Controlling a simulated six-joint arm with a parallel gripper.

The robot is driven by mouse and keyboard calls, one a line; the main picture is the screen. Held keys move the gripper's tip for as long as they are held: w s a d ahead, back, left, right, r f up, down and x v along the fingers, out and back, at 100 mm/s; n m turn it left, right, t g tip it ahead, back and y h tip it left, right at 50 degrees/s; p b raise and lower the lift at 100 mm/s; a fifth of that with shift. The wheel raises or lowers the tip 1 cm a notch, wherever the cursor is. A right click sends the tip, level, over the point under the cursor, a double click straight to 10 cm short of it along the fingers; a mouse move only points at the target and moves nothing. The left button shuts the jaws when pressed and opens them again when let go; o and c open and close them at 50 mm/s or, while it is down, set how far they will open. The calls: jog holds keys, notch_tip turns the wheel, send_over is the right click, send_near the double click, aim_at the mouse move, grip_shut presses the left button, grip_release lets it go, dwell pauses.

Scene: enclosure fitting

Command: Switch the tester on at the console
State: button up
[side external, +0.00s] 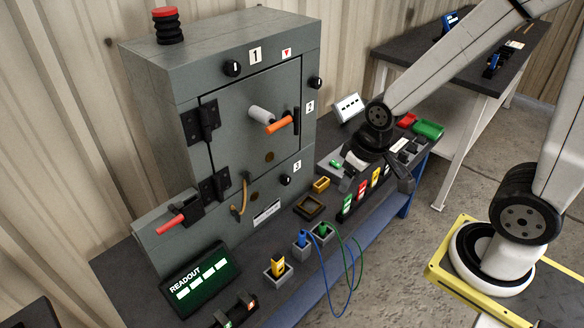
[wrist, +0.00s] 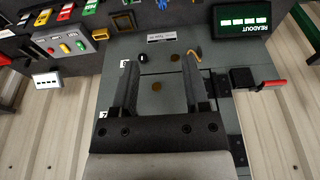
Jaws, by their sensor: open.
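My gripper (side external: 377,182) is open and empty. In the side view it hangs at the right end of the bench, in front of a grey console (side external: 333,172), hiding much of it. A green button shows beside one finger. In the wrist view the two fingers (wrist: 160,58) stand apart before the cabinet front. A dark green readout box (side external: 202,278) shows several white bars, also seen in the wrist view (wrist: 243,20).
A grey cabinet (side external: 160,100) with an orange-handled door stands on the bench. A red lever (side external: 171,224) sticks out at its left. Coloured blocks (side external: 362,188), sockets with blue and green cables (side external: 322,232), and a white panel (side external: 349,107) surround the work area.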

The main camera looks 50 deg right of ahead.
jog(key=c, duration=0.6)
jog(key=shift+w+d, duration=0.15)
jog(key=shift+w, duration=0.05)
grip_shut()
jog(key=w+d+f+t+h, duration=0.1)
jog(key=w+d+f+t, duration=0.15)
jog(key=w+d, duration=0.75)
jog(key=w+d+f+t+h, duration=0.15)
jog(key=w+d+f, duration=0.25)
jog(key=w+d, duration=0.5)
jog(key=s+d+f+t+y, duration=0.1)
jog(key=d+f+t, duration=0.3)
jog(key=d+f, duration=1.2)
jog(key=shift+s+d+f+t+y, duration=0.15)
jog(key=shift+d+f+t+y, duration=0.2)
jog(key=shift+d+y, duration=0.4)
